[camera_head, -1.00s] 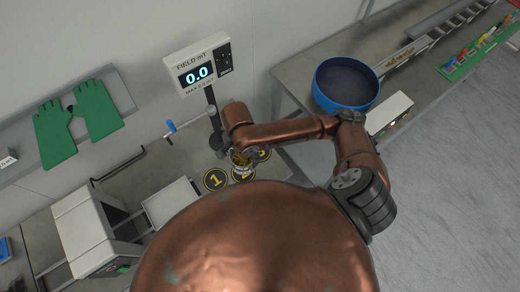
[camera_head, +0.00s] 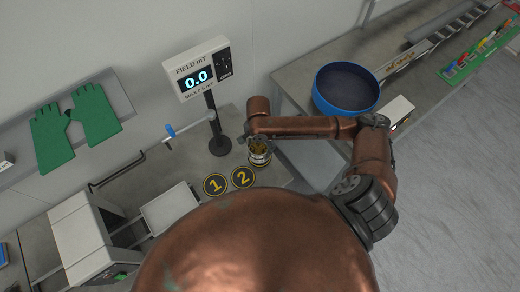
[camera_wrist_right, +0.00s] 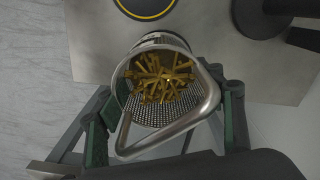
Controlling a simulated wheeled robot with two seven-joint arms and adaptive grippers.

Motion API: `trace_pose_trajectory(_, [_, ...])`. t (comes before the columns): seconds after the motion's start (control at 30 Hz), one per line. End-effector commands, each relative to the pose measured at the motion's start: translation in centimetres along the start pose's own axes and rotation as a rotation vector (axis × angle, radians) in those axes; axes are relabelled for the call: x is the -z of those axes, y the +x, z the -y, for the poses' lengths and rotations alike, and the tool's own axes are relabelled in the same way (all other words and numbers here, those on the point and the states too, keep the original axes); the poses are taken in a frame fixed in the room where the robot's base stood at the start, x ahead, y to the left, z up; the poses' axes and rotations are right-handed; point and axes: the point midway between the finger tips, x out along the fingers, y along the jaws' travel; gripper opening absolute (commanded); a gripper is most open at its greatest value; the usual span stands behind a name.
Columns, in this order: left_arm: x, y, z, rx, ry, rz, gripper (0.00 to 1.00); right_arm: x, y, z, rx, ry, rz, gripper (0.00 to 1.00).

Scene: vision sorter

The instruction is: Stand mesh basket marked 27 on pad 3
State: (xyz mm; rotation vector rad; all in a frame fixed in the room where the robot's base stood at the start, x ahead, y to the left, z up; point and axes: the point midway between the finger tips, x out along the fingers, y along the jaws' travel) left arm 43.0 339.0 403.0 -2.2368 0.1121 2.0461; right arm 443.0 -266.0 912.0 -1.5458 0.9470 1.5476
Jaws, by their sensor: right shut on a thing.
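The mesh basket (camera_head: 259,157), a small metal can shape with brass-coloured pieces inside, is under my right gripper (camera_head: 258,142). In the right wrist view the basket (camera_wrist_right: 148,114) sits between the green fingers of the right gripper (camera_wrist_right: 165,122), which is shut on it. Its bent metal handle shows in front. No 27 is readable. Pad 3 is hidden; the basket covers the spot just right of pad 2 (camera_head: 243,177). Pad 1 (camera_head: 215,184) is bare. I cannot tell whether the basket touches the bench or hangs just above it. My left gripper is not in view.
The field meter (camera_head: 199,68) stands on a post with a round base (camera_head: 220,146), close left of the basket. A blue bowl (camera_head: 346,88) is on the right bench. A white box device (camera_head: 88,234) and a flat plate (camera_head: 170,207) are at left.

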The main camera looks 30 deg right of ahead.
Motion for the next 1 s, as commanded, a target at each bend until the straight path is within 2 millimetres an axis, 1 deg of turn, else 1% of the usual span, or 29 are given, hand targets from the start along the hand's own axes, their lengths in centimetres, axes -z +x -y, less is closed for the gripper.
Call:
trace_pose_trajectory(0.17, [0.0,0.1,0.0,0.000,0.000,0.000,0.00,0.7,0.7,0.1,0.001,0.000,-0.002,0.16])
trace_pose_trajectory(0.23, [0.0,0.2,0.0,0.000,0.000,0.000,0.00,1.2,1.4,0.2,0.001,0.001,-0.003,0.16])
trace_pose_trajectory(0.33, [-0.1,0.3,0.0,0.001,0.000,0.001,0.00,1.0,2.9,0.1,0.000,-0.001,-0.001,0.16])
trace_pose_trajectory(0.43, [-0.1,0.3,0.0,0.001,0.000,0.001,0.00,1.1,4.0,0.2,0.002,-0.001,-0.002,0.16])
trace_pose_trajectory(0.77, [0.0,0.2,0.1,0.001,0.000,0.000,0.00,1.0,4.2,0.2,0.002,-0.001,-0.002,0.16])
trace_pose_trajectory(0.8, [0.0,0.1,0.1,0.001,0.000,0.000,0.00,1.0,4.3,0.1,0.000,-0.001,-0.001,0.63])
trace_pose_trajectory(1.0, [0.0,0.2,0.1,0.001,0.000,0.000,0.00,1.0,4.3,0.1,0.000,-0.001,-0.001,0.76])
